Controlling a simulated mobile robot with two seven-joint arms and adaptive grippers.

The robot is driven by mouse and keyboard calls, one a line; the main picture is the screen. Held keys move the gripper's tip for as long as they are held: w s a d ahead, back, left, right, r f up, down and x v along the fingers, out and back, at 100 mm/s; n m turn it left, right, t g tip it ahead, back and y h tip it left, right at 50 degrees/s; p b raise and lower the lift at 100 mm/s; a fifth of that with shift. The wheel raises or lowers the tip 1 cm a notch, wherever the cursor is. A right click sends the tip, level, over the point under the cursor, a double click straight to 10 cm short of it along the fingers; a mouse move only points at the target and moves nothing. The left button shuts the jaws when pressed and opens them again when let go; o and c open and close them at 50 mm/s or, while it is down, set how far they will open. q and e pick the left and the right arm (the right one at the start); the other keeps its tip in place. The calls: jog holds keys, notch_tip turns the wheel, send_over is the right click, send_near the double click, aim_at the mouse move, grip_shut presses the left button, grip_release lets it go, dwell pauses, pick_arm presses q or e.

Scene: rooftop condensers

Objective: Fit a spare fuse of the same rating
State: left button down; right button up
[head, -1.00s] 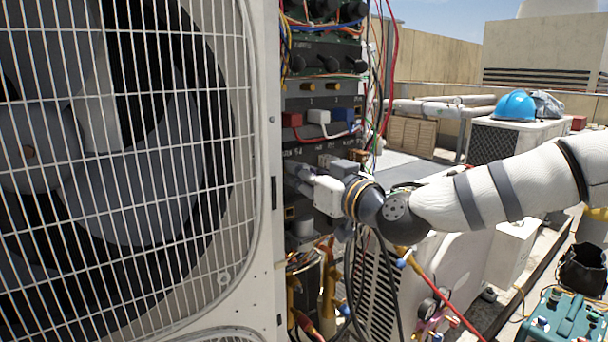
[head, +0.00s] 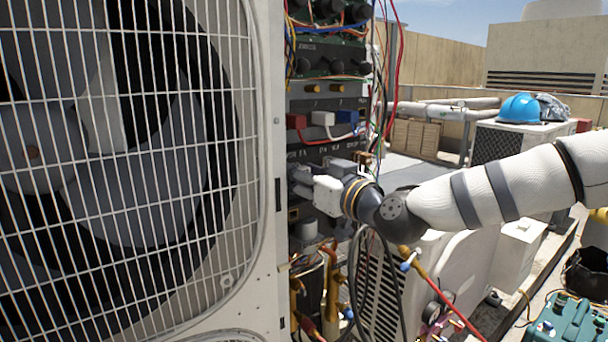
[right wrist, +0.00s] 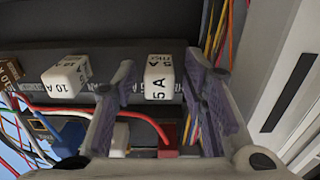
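In the right wrist view a white fuse block marked 5 A (right wrist: 159,77) sits at a dark panel strip. My right gripper (right wrist: 163,85) is open, with one finger on each side of this block and a visible gap on both sides. A second white block marked 10 A (right wrist: 66,77) is to its left, and a brown block (right wrist: 9,74) is at the far left edge. In the head view my right gripper (head: 300,181) reaches into the open electrical bay, and its fingers hide the fuses there. My left gripper is not in view.
The condenser's fan grille (head: 130,150) fills the left. Loose red wires (head: 394,60) hang beside the bay. Red (head: 296,122), white (head: 322,118) and blue (head: 347,117) connectors sit above my gripper. Hoses and copper pipes (head: 333,290) are below. A blue hard hat (head: 521,108) rests behind.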

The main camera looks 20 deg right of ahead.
jog(key=shift+s, duration=0.1)
jog(key=v, duration=1.2)
jog(key=s+a+f+m+g+h, duration=0.1)
jog(key=s+f+g, duration=0.25)
jog(key=f, duration=0.65)
jog(key=s+a+f+g, duration=0.25)
jog(key=s+f, duration=0.25)
jog(key=f, duration=0.5)
jog(key=s+f+m+g+h, duration=0.1)
jog(key=s+f+g, duration=0.35)
jog(key=f, duration=0.55)
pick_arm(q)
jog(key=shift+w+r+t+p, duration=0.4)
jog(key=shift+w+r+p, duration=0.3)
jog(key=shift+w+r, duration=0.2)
pick_arm(e)
jog(key=s+d+f+g+h, duration=0.1)
jog(key=s+d+f+g, duration=0.1)
jog(key=s, duration=0.8)
jog(key=s+d+f+m+g+h, duration=0.1)
jog(key=s+f+g, duration=0.3)
jog(key=s, duration=0.7)
jog(key=s+d+f+m+g+h, duration=0.1)
jog(key=s+d+f+g+h, duration=0.1)
jog(key=s+f, duration=0.5)
jog(key=s+d+g, duration=0.1)
jog(key=s, duration=0.2)
jog(key=shift+s, duration=0.2)
jog(key=shift+w+f, duration=0.1)
jog(key=shift+f, duration=0.05)
